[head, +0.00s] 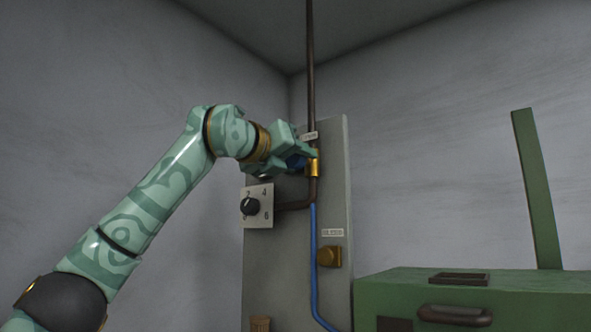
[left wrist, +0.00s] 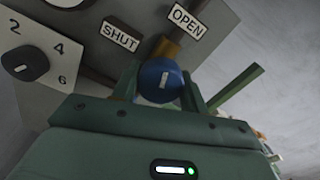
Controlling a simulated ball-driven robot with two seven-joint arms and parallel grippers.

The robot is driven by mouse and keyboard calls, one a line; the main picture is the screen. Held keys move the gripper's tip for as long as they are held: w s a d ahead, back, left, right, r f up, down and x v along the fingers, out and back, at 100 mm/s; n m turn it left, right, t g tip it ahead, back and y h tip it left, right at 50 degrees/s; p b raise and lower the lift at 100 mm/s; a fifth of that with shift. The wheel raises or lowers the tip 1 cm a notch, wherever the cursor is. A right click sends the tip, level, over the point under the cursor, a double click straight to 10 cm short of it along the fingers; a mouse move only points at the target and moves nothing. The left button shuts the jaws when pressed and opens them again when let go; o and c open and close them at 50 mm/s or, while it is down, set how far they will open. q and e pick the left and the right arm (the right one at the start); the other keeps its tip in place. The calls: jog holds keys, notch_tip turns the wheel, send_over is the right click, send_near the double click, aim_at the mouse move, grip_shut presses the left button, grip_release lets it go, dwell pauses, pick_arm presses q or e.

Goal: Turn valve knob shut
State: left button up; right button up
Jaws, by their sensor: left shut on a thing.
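The blue valve knob (left wrist: 160,81) shows in the left wrist view between the fingers of my left gripper (left wrist: 165,88), which is shut on it. A white line marks the knob's face. SHUT (left wrist: 120,36) and OPEN (left wrist: 187,22) labels sit beyond it. In the head view my left gripper (head: 306,158) reaches the panel's upper part at the brass valve body (head: 314,163), and mostly hides the knob. My right gripper is in neither view.
A grey panel (head: 336,200) carries a numbered dial (head: 250,206), a dark pipe (head: 310,70), a blue hose (head: 315,260) and a labelled brass fitting (head: 328,257). A green cabinet (head: 470,293) stands at lower right.

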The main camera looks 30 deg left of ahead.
pick_arm(q)
jog(key=n+b, duration=0.1)
jog(key=n, duration=0.2)
jog(key=n+b, duration=0.1)
jog(key=n, duration=0.2)
jog(key=shift+n+b, duration=0.3)
jog(key=shift+b, duration=0.1)
jog(key=n+b, duration=0.1)
jog(key=n, duration=0.2)
jog(key=shift+d+n, duration=0.1)
jog(key=shift+n, duration=0.2)
jog(key=shift+r+n+b, duration=0.1)
jog(key=shift+n+b, duration=0.45)
jog(key=shift+n, duration=1.35)
jog(key=o, duration=0.9)
jog(key=shift+o, duration=0.2)
